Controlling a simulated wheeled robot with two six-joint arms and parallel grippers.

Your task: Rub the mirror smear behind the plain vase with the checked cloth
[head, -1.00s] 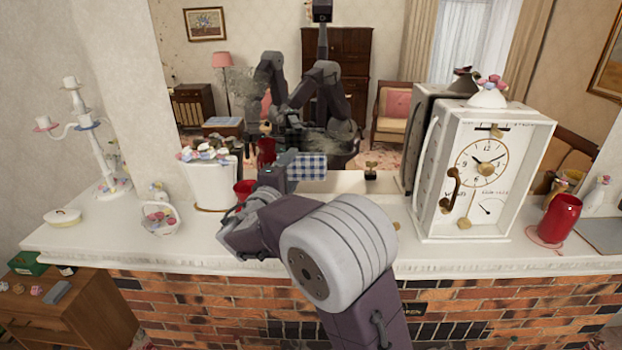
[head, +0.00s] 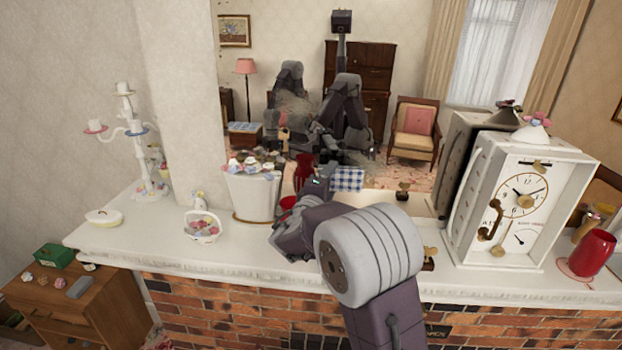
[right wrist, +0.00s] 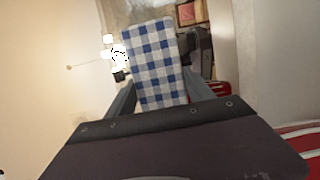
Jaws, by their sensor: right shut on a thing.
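My right gripper (head: 326,184) is shut on the blue-and-white checked cloth (head: 347,180), held upright above the mantel in front of the mirror. The cloth fills the middle of the right wrist view (right wrist: 153,62). Whether it touches the glass I cannot tell. The mirror (head: 390,60) shows a greyish smear (head: 290,108) and another cloudy patch (head: 352,157) just above the cloth. A plain red vase (head: 591,253) stands at the far right. My left gripper shows only as a reflection.
A white flower pot (head: 253,195) stands left of my gripper, with a small basket (head: 202,227) and a candelabra (head: 137,140) farther left. A large white clock (head: 515,200) stands to the right. The mantel (head: 150,240) has free room along its front left.

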